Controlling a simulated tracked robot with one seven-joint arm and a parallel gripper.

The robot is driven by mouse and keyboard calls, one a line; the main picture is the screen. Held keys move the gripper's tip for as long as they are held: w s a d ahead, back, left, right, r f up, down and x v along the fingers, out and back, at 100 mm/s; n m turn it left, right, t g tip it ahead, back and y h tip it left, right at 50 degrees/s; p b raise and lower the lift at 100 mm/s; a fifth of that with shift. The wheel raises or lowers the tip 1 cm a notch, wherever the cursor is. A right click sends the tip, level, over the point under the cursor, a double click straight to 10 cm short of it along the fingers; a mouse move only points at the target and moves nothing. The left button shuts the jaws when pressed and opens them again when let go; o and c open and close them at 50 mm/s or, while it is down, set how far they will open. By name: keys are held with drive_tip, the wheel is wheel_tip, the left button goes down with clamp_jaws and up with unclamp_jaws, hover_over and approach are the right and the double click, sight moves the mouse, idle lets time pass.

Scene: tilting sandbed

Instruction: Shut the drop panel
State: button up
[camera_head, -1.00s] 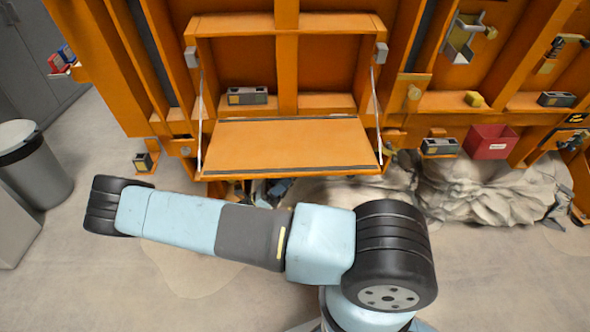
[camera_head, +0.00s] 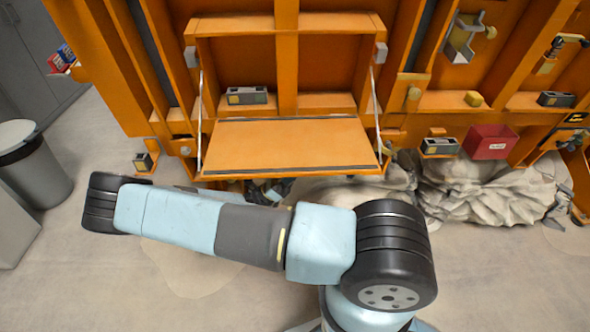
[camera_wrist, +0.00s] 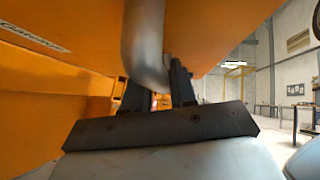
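The orange drop panel (camera_head: 290,145) hangs open and roughly level in the head view, held by a thin stay at each side below its orange frame opening. In the wrist view a broad orange surface (camera_wrist: 225,25) fills the top, seemingly the panel's underside. A grey rounded bar (camera_wrist: 145,40), perhaps its handle, runs down from it in front of my fingers. My gripper (camera_wrist: 159,76) shows two dark fingers standing apart, close to the bar's lower end. I cannot tell whether they touch it.
A dark box (camera_head: 247,95) sits inside the opening. A red bin (camera_head: 489,141) and a grey bracket (camera_head: 462,38) are on the orange structure to the right. Grey rocky sand (camera_head: 490,190) lies below.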

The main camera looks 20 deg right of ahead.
clamp_jaws()
drive_tip(key=shift+d, duration=0.1)
